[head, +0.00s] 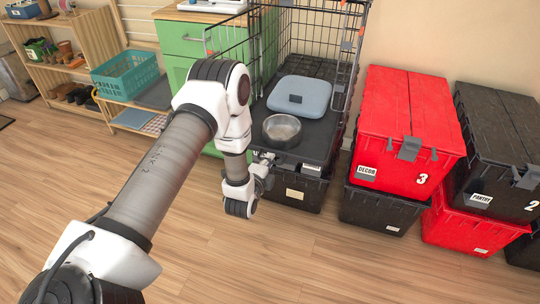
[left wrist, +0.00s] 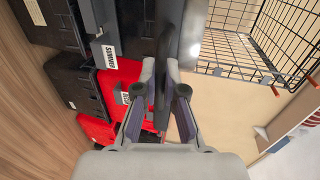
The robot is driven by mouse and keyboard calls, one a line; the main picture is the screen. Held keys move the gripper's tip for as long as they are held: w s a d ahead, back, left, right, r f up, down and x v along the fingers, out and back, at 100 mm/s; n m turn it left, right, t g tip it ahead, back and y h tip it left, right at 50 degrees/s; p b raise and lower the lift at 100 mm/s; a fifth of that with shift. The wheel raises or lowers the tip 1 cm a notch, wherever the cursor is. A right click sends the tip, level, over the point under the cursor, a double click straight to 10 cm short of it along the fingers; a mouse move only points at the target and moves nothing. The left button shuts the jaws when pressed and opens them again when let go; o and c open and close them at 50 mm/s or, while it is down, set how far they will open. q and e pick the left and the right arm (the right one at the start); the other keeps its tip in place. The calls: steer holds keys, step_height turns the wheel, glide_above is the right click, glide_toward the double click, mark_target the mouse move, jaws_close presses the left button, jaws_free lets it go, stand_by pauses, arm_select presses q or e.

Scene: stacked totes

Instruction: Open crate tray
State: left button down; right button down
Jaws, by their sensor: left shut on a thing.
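The wire crate (head: 345,70) stands on black totes, its front open. Its flat dark tray (head: 308,148) holds a metal bowl (head: 281,129) and a blue-grey cushion (head: 300,95). My left gripper (head: 267,163) is at the tray's front edge, left of its middle. In the left wrist view, my left gripper (left wrist: 164,92) is shut with the tray's dark edge (left wrist: 180,40) between its fingers. The wire mesh also shows in that view (left wrist: 270,40). The fingertips are partly hidden in the head view. My right gripper is in neither view.
A black tote (head: 294,195) stands under the tray. Red tote 3 (head: 405,115) and black tote 2 (head: 500,150) stand stacked to the right. A green cabinet (head: 190,40) and a shelf with a teal basket (head: 125,74) are to the left. The wood floor in front (head: 330,265) is clear.

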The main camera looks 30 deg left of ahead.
arm_select(q)
steer(key=shift+s, duration=0.15)
steer(key=c, duration=1.2)
jaws_free()
steer(key=shift+c, duration=0.2)
steer(key=shift+s, duration=0.1)
steer(key=v, duration=1.1)
steer(key=shift+s, duration=0.35)
steer(key=shift+d+r, duration=0.1)
